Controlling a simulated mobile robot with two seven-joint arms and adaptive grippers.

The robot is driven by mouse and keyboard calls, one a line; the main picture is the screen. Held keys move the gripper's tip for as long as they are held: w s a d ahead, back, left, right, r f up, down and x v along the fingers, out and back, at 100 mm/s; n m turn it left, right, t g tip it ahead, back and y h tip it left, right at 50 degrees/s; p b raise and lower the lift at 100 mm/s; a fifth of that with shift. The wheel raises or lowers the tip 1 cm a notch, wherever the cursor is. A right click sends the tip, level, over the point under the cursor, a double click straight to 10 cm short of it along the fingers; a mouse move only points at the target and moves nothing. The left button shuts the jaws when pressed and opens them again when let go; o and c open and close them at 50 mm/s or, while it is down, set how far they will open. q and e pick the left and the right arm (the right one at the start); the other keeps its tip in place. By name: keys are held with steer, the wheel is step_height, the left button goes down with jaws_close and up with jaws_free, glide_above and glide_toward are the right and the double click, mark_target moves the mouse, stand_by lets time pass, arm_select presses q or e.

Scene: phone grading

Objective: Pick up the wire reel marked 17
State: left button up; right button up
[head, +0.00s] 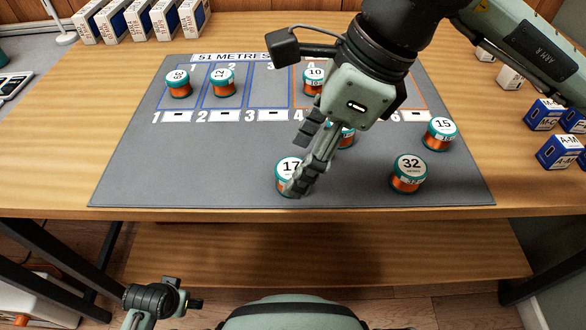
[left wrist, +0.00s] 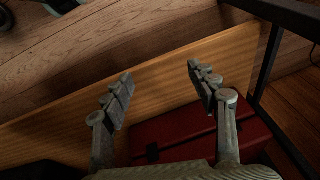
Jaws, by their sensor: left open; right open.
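The wire reel marked 17 (head: 287,167) stands upright near the front of the grey mat (head: 180,165), with a white label on top and copper wire around it. My right gripper (head: 302,180) is open and reaches down over the reel's right side, hiding part of it. I cannot tell whether a finger touches it. My left gripper (left wrist: 160,85) is open and empty in the left wrist view, away from the mat, over wooden boards and a dark red object.
Reel 32 (head: 408,174) and reel 15 (head: 439,134) stand to the right; another reel (head: 347,136) is partly behind my right gripper. Reels 12 (head: 223,82) and 10 (head: 312,76) and one more (head: 178,84) stand in numbered slots. Blue boxes (head: 560,151) are at right. The mat's front left is clear.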

mark_target(295, 168)
steer(key=shift+x, duration=1.6)
steer(key=shift+d, duration=0.1)
steer(key=shift+c, duration=0.3)
steer(key=c, duration=1.1)
steer(key=shift+c, duration=0.2)
